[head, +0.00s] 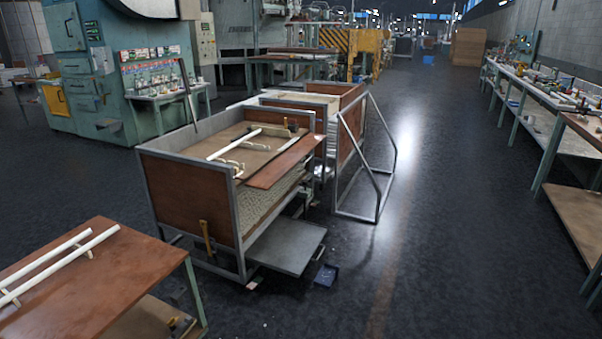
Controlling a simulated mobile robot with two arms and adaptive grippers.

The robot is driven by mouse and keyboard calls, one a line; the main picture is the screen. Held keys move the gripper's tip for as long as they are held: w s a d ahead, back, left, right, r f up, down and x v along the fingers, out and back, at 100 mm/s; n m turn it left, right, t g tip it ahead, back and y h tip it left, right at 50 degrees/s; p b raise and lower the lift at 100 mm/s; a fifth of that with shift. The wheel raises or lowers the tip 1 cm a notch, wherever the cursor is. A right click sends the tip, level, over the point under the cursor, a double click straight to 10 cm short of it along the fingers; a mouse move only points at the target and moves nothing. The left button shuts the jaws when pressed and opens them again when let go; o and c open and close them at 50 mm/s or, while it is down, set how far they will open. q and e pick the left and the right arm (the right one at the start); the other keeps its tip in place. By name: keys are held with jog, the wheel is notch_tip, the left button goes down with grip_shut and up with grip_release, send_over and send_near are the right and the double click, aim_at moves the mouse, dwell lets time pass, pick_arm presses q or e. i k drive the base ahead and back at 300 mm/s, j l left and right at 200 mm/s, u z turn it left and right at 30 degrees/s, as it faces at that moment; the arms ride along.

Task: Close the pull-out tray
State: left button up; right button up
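A grey, flat tray (287,247) sticks out from the low part of a metal-framed cart (190,190) with brown side panels. The tray is near floor level, on the side of the cart that faces right and towards me. Its inner end is under the cart and hidden. I take this to be the pull-out tray. A brown board (285,165) higher on the same cart also juts out over that side. Neither of my grippers shows in the head view.
A small dark blue box (326,275) lies on the floor beside the tray's outer corner. A grey metal frame (375,175) stands beyond it. A brown table (85,275) with white tubes is at the lower left. The floor (430,240) to the right is clear up to the workbenches.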

aim_at(287, 245)
jog(key=i+l+u, duration=0.2)
jog(key=u, duration=0.25)
jog(key=i+l+u, duration=0.25)
jog(key=u, duration=0.25)
jog(key=i+l+u, duration=0.1)
jog(key=l, duration=0.3)
jog(key=i+l+u, duration=0.1)
jog(key=i+l, duration=0.15)
jog(key=l, duration=0.15)
jog(key=i+l+u, duration=0.1)
jog(key=l, duration=0.35)
jog(key=i+l+u, duration=0.1)
jog(key=l, duration=0.3)
jog(key=i+l+u, duration=0.1)
jog(key=l, duration=0.35)
jog(key=i+l+u, duration=0.1)
jog(key=l, duration=0.35)
jog(key=i, duration=0.1)
